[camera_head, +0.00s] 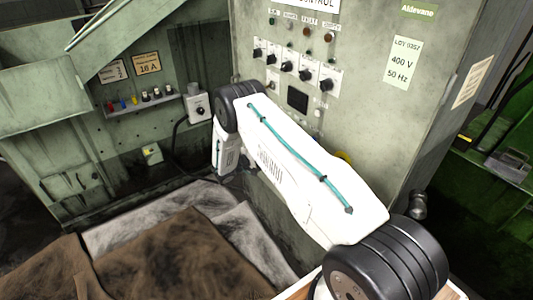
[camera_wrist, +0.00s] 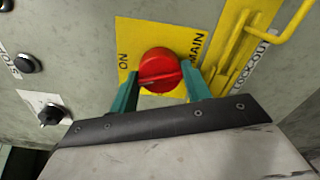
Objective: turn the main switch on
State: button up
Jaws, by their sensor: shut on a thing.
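The main switch (camera_wrist: 160,69) is a round red knob on a yellow plate (camera_wrist: 124,38) marked "ON" and "MAIN" in the wrist view. My gripper (camera_wrist: 161,80) has its two teal fingers on either side of the red knob, shut on it. A ridge crosses the knob's face, slightly tilted in the picture. In the head view my white arm covers the switch and my gripper; only a sliver of yellow (camera_head: 343,157) shows past the arm.
A yellow lockout bracket (camera_wrist: 240,50) with a bent handle stands right of the switch, close to the right finger. The grey control cabinet (camera_head: 365,110) carries several knobs and lamps.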

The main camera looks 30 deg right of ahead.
jog(key=shift+m, duration=2.2)
jog(key=o, duration=1)
jog(key=shift+c, duration=0.2)
jog(key=shift+a, duration=0.1)
jog(key=a, duration=0.7)
jog(key=shift+s+a, duration=0.15)
jog(key=shift+a, duration=0.15)
